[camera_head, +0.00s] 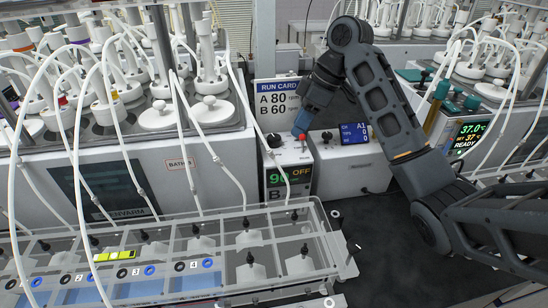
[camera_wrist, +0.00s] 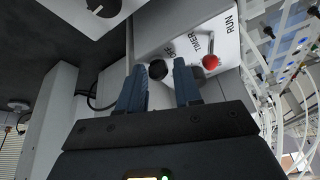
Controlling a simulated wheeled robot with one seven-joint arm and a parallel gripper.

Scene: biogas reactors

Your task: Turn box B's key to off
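Box B (camera_head: 290,165) is a white control box with a front display showing 96 and OFF above a letter B. Its top carries a black knob (camera_head: 273,140) and a red-tipped lever or key (camera_head: 302,134). In the wrist view the red tip (camera_wrist: 210,62) lies near printed OFF, TIMER and RUN labels, just right of my right finger. The black knob (camera_wrist: 157,70) appears in the gap between my fingers. My gripper (camera_wrist: 159,80) is open, fingers apart, just above the box top; I cannot tell whether it touches anything. It also shows in the head view (camera_head: 303,122).
A run card (camera_head: 278,107) reading A 80, B 60 stands behind. Reactors and hoses crowd the left. Dark bench (camera_head: 375,235) is free at front right.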

